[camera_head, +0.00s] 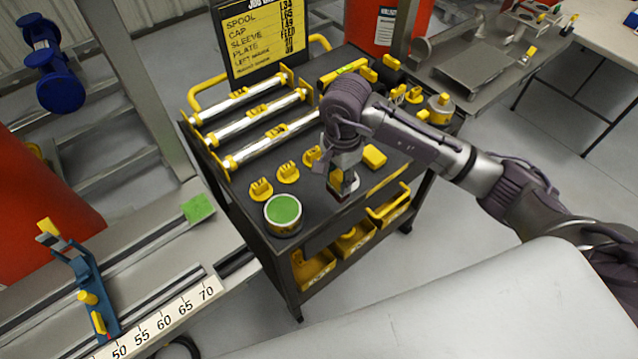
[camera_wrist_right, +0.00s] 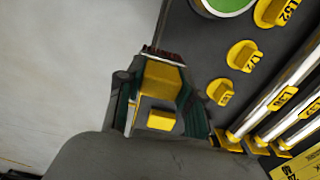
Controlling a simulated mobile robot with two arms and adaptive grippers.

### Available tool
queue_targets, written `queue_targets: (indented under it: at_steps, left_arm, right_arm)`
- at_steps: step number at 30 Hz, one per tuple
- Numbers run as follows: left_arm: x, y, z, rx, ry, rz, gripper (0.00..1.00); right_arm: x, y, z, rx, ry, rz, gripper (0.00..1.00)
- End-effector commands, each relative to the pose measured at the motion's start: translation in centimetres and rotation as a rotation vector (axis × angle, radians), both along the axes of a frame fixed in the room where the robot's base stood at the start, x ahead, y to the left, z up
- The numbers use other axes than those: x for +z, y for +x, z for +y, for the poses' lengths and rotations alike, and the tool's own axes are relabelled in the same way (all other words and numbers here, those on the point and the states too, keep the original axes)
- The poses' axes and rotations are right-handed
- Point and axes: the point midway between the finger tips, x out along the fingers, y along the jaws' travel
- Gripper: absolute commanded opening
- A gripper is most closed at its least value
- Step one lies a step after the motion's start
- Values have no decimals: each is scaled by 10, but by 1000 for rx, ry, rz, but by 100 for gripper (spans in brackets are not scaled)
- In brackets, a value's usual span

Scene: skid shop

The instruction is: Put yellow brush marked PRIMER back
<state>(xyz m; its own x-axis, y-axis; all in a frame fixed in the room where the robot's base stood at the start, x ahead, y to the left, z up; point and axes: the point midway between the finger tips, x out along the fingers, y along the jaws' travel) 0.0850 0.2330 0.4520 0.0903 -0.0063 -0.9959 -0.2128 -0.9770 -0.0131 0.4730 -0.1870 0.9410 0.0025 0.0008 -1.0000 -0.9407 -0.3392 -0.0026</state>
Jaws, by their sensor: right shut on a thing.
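My right gripper (camera_head: 343,182) is over the near side of the dark cart top, pointing down. It is shut on the yellow brush (camera_wrist_right: 163,76), whose yellow body shows between the fingers in the right wrist view. Dark reddish bristles (camera_wrist_right: 160,53) stick out past the fingertips. In the head view the brush is mostly hidden by the gripper, and I cannot read its marking. A can with a green top (camera_head: 284,209) stands at the cart's near corner, left of the gripper; its rim also shows in the wrist view (camera_wrist_right: 226,8). My left gripper is not in view.
The cart (camera_head: 325,223) holds several silver rods in yellow holders (camera_head: 263,133), small yellow round pieces (camera_head: 288,173), a yellow block (camera_head: 374,156) and a black sign (camera_head: 264,38). Yellow bins (camera_head: 355,242) sit below. A bench with a ruler (camera_head: 165,318) is at left.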

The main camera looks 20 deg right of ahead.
Motion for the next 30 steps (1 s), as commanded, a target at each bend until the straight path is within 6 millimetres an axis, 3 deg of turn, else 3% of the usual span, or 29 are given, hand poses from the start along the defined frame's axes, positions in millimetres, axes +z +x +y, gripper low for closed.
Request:
queue_targets:
  at_steps: [3,9,14,21,30]
  left_arm:
    - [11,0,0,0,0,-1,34]
    - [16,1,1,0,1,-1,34]
    - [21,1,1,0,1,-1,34]
    - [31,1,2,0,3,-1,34]
    - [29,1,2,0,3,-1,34]
  right_arm:
    - [-13,21,19,0,3,4,4]
    - [-32,43,35,1,0,1,4]
    - [-43,47,37,1,-1,4,4]
    - [-74,46,38,2,-1,3,4]
    - [-78,47,37,3,-2,0,4]
